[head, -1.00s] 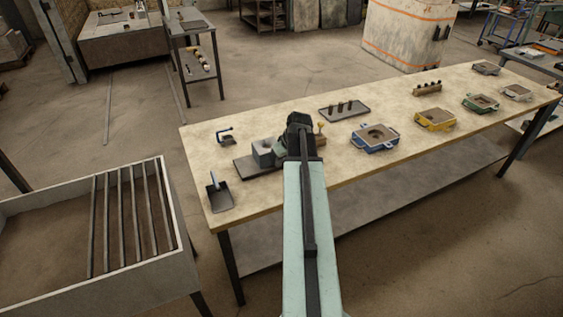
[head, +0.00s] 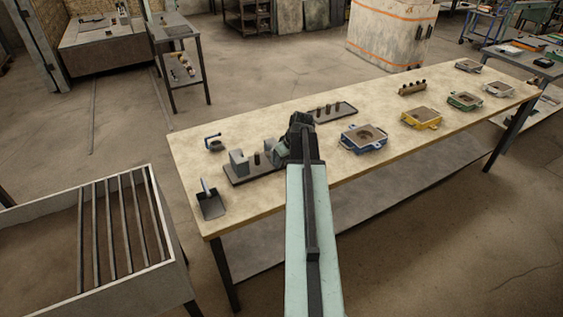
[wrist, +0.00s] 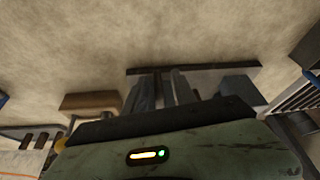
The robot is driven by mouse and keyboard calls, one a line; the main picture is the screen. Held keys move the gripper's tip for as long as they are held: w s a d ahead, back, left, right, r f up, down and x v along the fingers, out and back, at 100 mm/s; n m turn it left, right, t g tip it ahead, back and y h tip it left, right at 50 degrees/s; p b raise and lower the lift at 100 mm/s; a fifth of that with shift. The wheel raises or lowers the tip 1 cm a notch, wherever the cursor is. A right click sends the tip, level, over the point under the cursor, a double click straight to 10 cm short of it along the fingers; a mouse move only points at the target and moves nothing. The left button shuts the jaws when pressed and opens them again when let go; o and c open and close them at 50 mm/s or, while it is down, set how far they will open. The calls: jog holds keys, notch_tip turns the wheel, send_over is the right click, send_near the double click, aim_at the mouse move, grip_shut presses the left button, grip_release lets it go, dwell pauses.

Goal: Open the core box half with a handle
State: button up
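The core box stands on a dark base plate (head: 240,181) on the table. Its left grey half (head: 239,164) is upright near the plate's left end; a grey block shows in the wrist view (wrist: 237,86). A dark upright cylinder (head: 257,158) stands in the gap to its right. A blue-grey piece (head: 281,154), apparently the other half, is right of the gap, partly behind my gripper (head: 294,145). My gripper is low over the plate's right end. Its fingertips and any handle are hard to make out, so its grip is unclear.
A tray of dark cylinders (head: 342,109) is behind; a blue mould box (head: 363,138) is to the right. A brown block (wrist: 91,102) is near my gripper.

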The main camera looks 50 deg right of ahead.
jog(key=p+v, duration=0.6)
jog(key=v, duration=0.1)
jog(key=shift+r+p, duration=0.35)
jog(key=shift+p, duration=0.05)
jog(key=shift+s, duration=0.15)
jog(key=shift+f, duration=0.1)
